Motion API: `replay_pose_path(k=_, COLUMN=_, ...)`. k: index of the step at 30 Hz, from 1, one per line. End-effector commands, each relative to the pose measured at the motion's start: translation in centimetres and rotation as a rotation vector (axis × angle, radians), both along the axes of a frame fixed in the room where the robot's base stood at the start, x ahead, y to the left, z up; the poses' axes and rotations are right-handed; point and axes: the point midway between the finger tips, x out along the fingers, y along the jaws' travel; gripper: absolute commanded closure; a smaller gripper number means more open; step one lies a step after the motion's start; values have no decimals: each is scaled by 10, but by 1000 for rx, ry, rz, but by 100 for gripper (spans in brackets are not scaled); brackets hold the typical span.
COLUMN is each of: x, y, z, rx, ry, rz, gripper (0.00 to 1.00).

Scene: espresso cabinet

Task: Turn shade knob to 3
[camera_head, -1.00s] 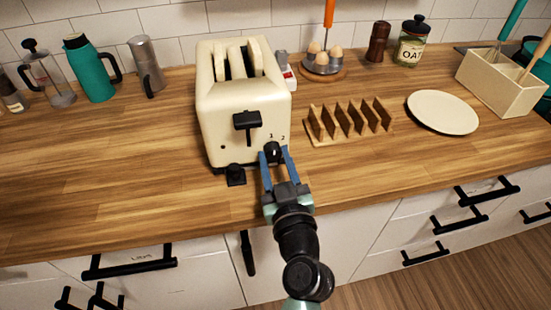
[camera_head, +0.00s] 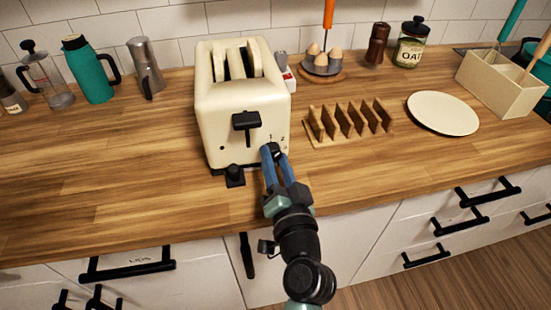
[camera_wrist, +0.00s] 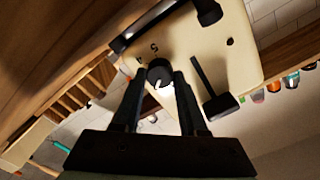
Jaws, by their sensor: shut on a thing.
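The cream toaster (camera_head: 240,105) stands on the wooden counter with bread slices in its top slots. Its dark round shade knob (camera_wrist: 160,71) is on the lower right of the front face, with printed numbers around it. In the wrist view, my gripper's fingers (camera_wrist: 160,77) are shut on the knob, one on each side. A pale mark shows on the knob's face; which number it points at I cannot tell.
The black toaster lever (camera_head: 246,121) sticks out left of the knob; it also shows in the wrist view (camera_wrist: 218,104). A wooden toast rack (camera_head: 348,122) stands to the right, then a plate (camera_head: 443,112). A small black object (camera_head: 234,176) sits below the toaster's front.

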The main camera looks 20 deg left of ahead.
Motion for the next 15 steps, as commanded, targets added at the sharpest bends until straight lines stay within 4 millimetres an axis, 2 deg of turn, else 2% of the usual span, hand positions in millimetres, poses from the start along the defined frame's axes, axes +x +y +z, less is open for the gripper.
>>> replay_pose_path(k=15, x=0, y=-1, z=0, rx=403, ry=274, rz=-2, gripper=100)
